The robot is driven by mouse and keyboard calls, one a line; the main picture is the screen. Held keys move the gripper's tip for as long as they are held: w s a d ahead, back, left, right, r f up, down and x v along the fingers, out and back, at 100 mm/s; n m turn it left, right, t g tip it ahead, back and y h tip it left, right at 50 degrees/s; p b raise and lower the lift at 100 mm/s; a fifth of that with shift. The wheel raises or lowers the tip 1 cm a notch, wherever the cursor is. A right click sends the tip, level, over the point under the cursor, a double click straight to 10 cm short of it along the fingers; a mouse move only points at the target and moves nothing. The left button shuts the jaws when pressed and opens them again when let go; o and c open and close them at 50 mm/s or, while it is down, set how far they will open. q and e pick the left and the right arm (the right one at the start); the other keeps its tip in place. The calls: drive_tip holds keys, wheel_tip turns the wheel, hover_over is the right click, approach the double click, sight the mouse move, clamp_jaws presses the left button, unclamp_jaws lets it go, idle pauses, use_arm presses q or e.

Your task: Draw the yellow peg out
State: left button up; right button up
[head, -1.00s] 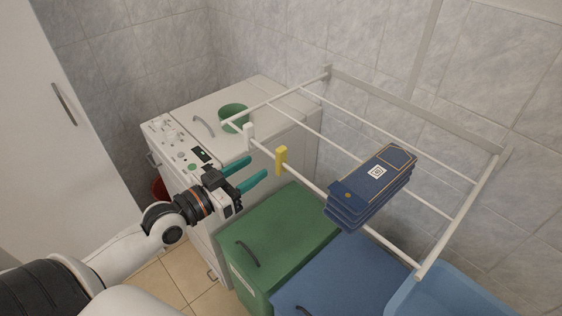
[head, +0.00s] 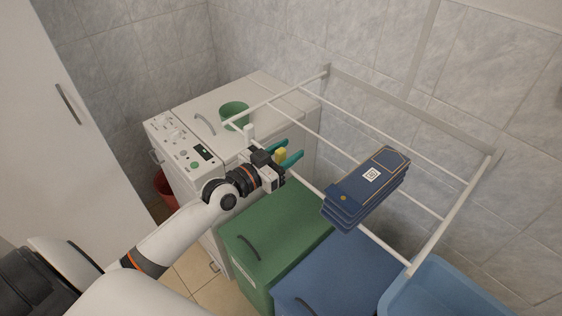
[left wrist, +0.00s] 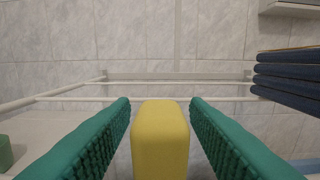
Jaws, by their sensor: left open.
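The yellow peg (head: 281,155) sits on the front rail of the white drying rack (head: 352,226). In the left wrist view the peg (left wrist: 160,139) stands upright in the middle, between the two green fingers, with a gap on each side. My left gripper (head: 290,155) is open around the peg and not closed on it. The gripper's body hides the peg's lower part in the head view. The left gripper's fingers also show in the left wrist view (left wrist: 160,112). My right gripper is not in view.
A white peg (head: 249,133) is on the rail left of the yellow one. Below are a green bin (head: 285,232), a blue bin (head: 335,275) and a light blue tub (head: 440,290). A washing machine (head: 190,125) bears a green bowl (head: 235,115).

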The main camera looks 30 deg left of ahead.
use_arm(q)
clamp_jaws()
drive_tip(key=shift+r, duration=0.1)
